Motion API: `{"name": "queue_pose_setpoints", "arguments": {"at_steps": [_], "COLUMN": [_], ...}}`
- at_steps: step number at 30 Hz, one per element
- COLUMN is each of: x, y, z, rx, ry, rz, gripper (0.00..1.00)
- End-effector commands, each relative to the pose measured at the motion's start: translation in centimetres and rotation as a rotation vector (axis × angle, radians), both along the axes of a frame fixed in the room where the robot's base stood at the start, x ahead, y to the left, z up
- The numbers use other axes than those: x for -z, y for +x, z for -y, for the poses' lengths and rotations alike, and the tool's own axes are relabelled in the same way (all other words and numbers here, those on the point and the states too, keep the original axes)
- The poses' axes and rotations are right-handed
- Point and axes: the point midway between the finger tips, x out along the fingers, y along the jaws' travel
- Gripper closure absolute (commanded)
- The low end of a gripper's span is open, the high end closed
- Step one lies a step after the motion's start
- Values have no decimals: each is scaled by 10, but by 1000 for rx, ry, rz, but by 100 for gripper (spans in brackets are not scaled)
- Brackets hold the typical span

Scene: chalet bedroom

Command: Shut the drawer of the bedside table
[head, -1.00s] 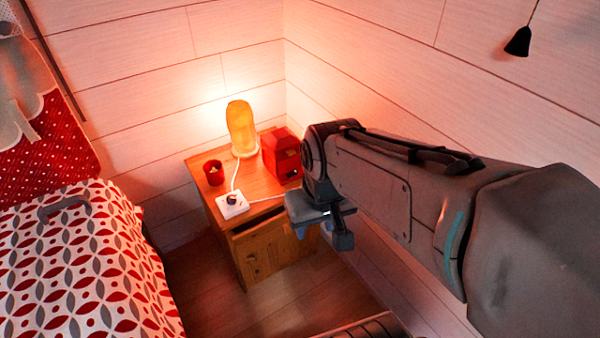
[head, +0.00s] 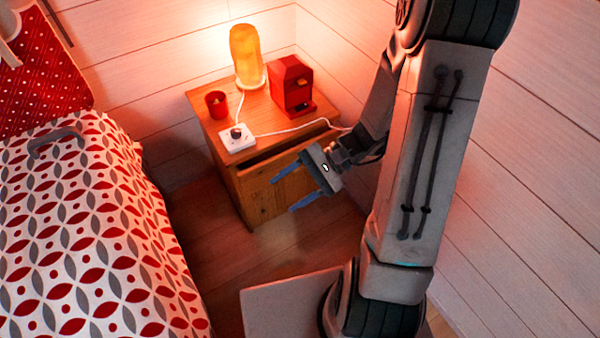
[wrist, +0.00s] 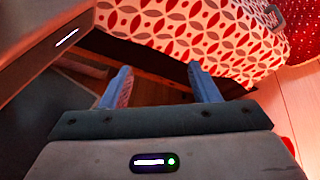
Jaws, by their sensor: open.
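The wooden bedside table (head: 222,167) stands in the corner by the bed. Its drawer (head: 262,180) is below the top, with a dark gap showing above its front, so it is at least partly open. How far it stands out is hard to tell. My gripper (head: 281,192) is open and empty, in front of the drawer's right part in the head view, and covers some of the front. In the wrist view my gripper (wrist: 158,85) shows two blue fingers apart with nothing between them. The table is not clearly visible there.
On the tabletop stand a lit orange lamp (head: 245,57), a red candle cup (head: 216,104), a red box-like machine (head: 291,88) and a white socket block (head: 237,138) with a cable. The bed (head: 90,240) is at left. Floor (head: 205,235) is clear between bed and table.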

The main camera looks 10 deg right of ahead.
Motion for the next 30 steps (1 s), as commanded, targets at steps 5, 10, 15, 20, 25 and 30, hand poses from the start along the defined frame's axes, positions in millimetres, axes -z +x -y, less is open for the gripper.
{"name": "queue_pose_setpoints", "arguments": {"at_steps": [5, 10, 15, 20, 25, 30], "x": [44, 84, 134, 188, 240, 271], "y": [29, 59, 83, 96, 98, 95], "z": [5, 20, 47, 77, 103, 117], "rx": [245, 506, 790, 1071, 1323, 1470], "ry": [216, 397, 548, 654, 716, 734], "rz": [-106, -177, -230, -273, -307, -325], "gripper": [45, 45, 45, 45, 45, 45]}}
